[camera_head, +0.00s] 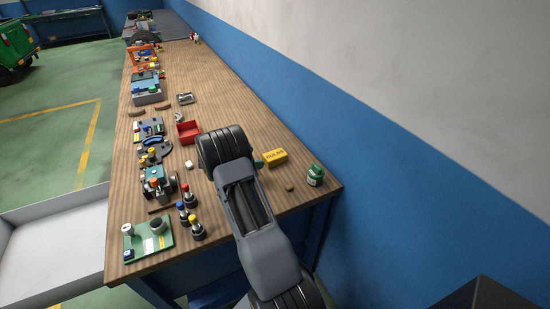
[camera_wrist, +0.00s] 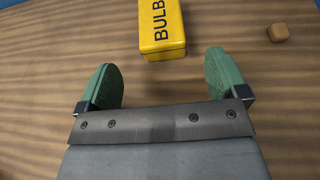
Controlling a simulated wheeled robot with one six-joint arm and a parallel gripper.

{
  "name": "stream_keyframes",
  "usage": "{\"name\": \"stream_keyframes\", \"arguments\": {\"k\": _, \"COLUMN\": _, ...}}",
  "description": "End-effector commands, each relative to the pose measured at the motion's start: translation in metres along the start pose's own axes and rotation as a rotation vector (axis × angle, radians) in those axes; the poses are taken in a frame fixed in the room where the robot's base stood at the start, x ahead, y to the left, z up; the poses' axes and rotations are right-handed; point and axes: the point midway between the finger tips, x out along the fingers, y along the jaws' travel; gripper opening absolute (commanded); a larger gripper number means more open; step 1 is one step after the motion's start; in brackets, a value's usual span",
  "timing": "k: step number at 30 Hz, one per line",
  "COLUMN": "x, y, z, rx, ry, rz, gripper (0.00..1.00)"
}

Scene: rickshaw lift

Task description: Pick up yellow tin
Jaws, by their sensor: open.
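The yellow tin (camera_head: 276,158) is a small box lying on the wooden workbench, right of my arm in the head view. In the wrist view the yellow tin (camera_wrist: 162,28) has dark "BULB" lettering and is cut off by the top edge. My gripper (camera_wrist: 162,82) is open and empty, with its two green fingers apart. The tin lies just beyond the fingertips, roughly centred between them and not held. In the head view my arm hides most of the gripper; a bit of green finger shows beside the tin.
A small brown block (camera_wrist: 278,32) lies right of the tin. A green jar (camera_head: 315,175) stands near the bench's right corner, close to the blue wall (camera_head: 390,180). A red bin (camera_head: 188,132) and several tools and parts line the bench's left side. Bare wood (camera_head: 225,90) lies farther back.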

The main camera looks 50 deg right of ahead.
Motion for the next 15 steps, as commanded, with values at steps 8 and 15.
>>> {"name": "stream_keyframes", "arguments": {"k": 8, "x": 0.024, "y": 0.0, "z": 0.0, "rx": 0.001, "ry": 0.001, "rz": 0.0, "gripper": 0.92}}
{"name": "stream_keyframes", "arguments": {"k": 15, "x": 0.036, "y": -0.001, "z": 0.002, "rx": 0.001, "ry": 0.0, "rz": -0.001, "gripper": 0.92}}
